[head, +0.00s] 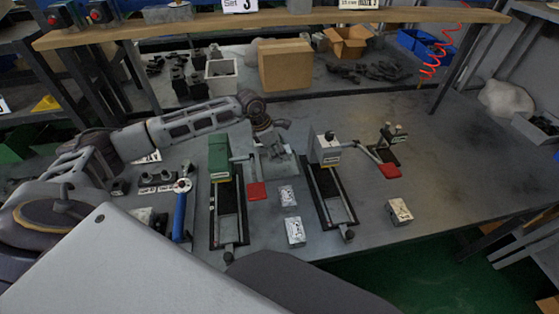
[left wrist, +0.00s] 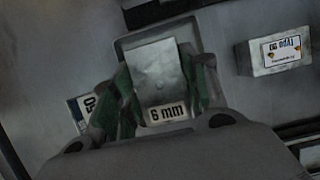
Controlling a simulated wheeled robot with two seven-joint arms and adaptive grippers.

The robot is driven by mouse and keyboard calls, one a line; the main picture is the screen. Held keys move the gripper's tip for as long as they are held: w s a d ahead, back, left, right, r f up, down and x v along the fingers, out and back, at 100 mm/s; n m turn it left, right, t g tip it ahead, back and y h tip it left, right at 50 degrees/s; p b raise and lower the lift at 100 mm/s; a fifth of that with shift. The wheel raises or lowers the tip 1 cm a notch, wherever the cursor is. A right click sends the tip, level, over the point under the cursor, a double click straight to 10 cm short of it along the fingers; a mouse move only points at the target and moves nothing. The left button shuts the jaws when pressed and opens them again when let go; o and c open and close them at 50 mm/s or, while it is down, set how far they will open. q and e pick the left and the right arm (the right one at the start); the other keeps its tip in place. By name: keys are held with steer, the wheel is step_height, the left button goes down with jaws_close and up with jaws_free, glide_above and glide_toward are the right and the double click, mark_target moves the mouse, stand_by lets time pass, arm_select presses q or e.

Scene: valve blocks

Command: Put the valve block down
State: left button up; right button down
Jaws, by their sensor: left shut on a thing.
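The valve block (left wrist: 158,75) is a grey metal block with a "6 mm" label, seen in the left wrist view. My left gripper (left wrist: 160,98) is shut on it, with green finger pads on both sides. A lighter grey, square-edged surface shows around and behind the block; I cannot tell whether the block touches it. My right gripper is not in view.
A green-headed fixture (head: 220,158) and a white-headed fixture (head: 326,148) stand nearby on the bench. Loose pale blocks (head: 287,196) (head: 295,232) (head: 400,211) lie in front. A labelled block (left wrist: 272,58) sits to the right in the wrist view.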

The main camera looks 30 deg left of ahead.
mark_target(280, 167)
arm_select(q)
steer(key=shift+f, duration=2.45)
steer(key=shift+f, duration=0.15)
steer(key=o, duration=1.4)
steer(key=shift+o, duration=0.2)
steer(key=v, duration=1.2)
steer(key=shift+b, duration=0.3)
